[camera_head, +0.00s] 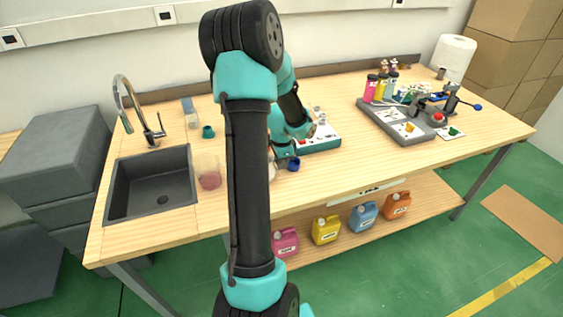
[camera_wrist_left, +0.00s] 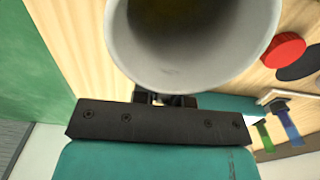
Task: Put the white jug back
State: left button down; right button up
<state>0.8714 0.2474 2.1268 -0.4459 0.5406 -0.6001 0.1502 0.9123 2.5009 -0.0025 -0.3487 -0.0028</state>
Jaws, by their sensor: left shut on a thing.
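The white jug (camera_wrist_left: 190,40) fills the top of the left wrist view, its round open mouth facing the camera and its inside dark. My left gripper (camera_wrist_left: 165,98) is shut on the jug; the contact itself is mostly hidden behind the dark gripper body. In the head view my left arm crosses the middle and hides most of the jug, with only a pale sliver (camera_head: 271,168) beside the arm over the table's front part. My right gripper is not in view.
A clear beaker with pink contents (camera_head: 208,178) stands between the sink (camera_head: 150,190) and my arm. A blue cap (camera_head: 293,164) and a teal-edged tray (camera_head: 320,142) are right of the arm. A grey tray (camera_head: 385,122) with bottles stands further right. Several coloured canisters sit on the shelf below.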

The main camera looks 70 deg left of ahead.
pick_arm(q)
jog(key=shift+f, duration=0.15)
jog(key=c, duration=1.1)
grip_release()
jog(key=shift+c, duration=0.2)
notch_tip(320, 180, up, 12)
jog(key=shift+r, duration=0.2)
